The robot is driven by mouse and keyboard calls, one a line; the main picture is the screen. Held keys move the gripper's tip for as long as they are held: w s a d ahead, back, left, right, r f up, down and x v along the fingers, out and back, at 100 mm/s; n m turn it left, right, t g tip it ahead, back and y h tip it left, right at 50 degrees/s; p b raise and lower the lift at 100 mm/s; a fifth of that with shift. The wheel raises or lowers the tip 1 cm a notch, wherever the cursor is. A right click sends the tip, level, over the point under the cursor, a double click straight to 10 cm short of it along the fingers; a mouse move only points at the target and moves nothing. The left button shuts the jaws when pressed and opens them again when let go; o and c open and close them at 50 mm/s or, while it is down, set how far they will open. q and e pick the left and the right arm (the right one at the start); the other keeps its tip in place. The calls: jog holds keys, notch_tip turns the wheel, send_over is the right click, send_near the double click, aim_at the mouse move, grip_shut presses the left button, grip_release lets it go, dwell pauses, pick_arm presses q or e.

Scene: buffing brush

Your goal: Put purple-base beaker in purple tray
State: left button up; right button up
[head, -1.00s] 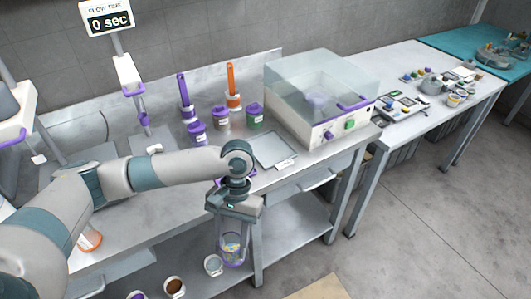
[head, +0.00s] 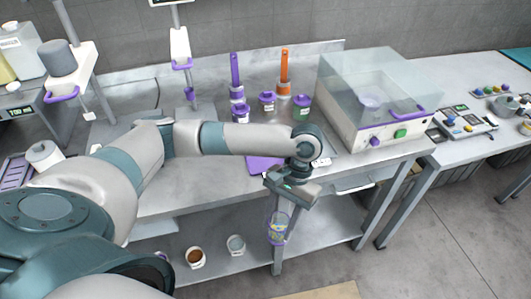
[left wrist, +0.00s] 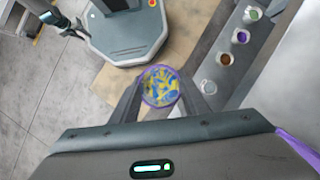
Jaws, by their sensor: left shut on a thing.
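The purple-base beaker (head: 279,228) is a clear cup with purple edges and blue and yellow contents. My left gripper (head: 280,211) is shut on it and holds it in front of the table's front edge, above the lower shelf's level. In the left wrist view the beaker (left wrist: 160,86) sits between the two fingers of the left gripper (left wrist: 161,98). The purple tray (head: 262,164) lies flat near the table's front edge, partly hidden behind my left wrist. What seems to be my right gripper (left wrist: 68,27) shows small at the top left of the left wrist view; its jaws are unclear.
A clear-covered machine (head: 375,105) stands at the right end. Cups with brown (head: 195,257) and grey (head: 236,245) contents are on the lower shelf. Open floor lies at the right.

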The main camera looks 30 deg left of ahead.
pick_arm(q)
jog(key=shift+w+a+r+m+y+p, duration=0.15)
jog(key=shift+w+r+m+y+p, duration=0.25)
jog(key=shift+r+m, duration=0.35)
jog(key=w+a+r+m+t+y+p, duration=0.1)
jog(key=w+a+r+m+t+p, duration=0.1)
jog(key=r+m, duration=0.4)
jog(key=w+a+r+m+t+p, duration=0.2)
jog(key=r+m+p, duration=0.4)
jog(key=m, duration=0.4)
jog(key=w+a+r+m+t+y+p, duration=0.1)
jog(key=w+r+m+t+p, duration=0.2)
jog(key=r+m, duration=0.4)
jog(key=shift+w+a+m+t+y+p, duration=0.35)
jog(key=shift+w+m+p, duration=0.4)
jog(key=shift+w, duration=0.3)
jog(key=shift+a, duration=0.1)
jog(key=w+a+f, duration=0.6)
jog(key=w+a, duration=0.1)
jog(key=a, duration=0.2)
jog(key=shift+a+f, duration=0.2)
jog(key=shift+f, duration=0.2)
